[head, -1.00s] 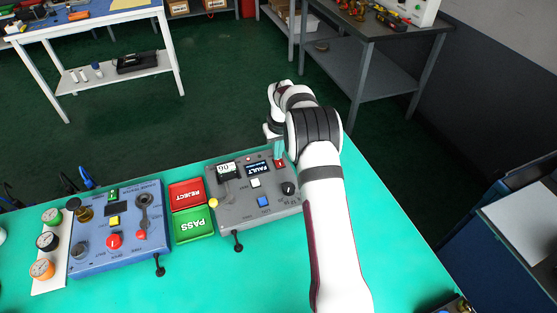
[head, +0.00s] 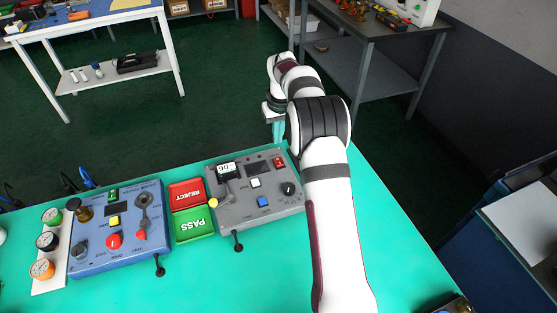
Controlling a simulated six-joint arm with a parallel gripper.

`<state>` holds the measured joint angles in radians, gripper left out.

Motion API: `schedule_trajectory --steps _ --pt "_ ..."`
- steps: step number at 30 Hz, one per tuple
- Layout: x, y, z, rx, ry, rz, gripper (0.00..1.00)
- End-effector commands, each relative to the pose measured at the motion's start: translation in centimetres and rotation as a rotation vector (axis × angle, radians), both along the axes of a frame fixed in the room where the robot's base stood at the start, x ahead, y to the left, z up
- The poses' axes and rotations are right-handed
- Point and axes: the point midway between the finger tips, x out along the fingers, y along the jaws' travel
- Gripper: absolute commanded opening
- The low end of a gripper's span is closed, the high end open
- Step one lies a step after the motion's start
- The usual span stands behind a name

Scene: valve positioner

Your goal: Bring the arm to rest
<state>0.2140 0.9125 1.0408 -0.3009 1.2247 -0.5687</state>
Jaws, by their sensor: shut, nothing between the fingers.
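My arm reaches up the picture along the right side of the green table. My gripper (head: 278,132) has teal fingers, shut and empty. It hangs above the far edge of the table, just beyond the back right corner of the grey control box (head: 228,208), apart from it. The box carries a small white display (head: 226,168), a dark screen with no readable text (head: 258,166), a red switch (head: 279,162), a white button (head: 255,182), a blue button (head: 264,201) and a black knob (head: 288,188). My arm lies close to the box's right side.
Left of the box are a red REJECT pad (head: 187,193) and a green PASS pad (head: 193,223). Further left are a blue control box (head: 95,255) and a white strip with several round parts (head: 55,265). The table's right part (head: 400,240) is mostly clear.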

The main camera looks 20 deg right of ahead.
Motion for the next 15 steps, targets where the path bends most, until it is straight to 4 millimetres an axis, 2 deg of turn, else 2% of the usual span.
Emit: schedule_trajectory --steps 11,14,15 --pt "-0.3 0.2 0.4 0.003 0.001 -0.005 0.00" --pt "-2.7 2.0 3.7 0.023 0.009 -0.042 0.00" --pt "-4.7 3.2 5.7 0.037 0.018 -0.069 0.00"
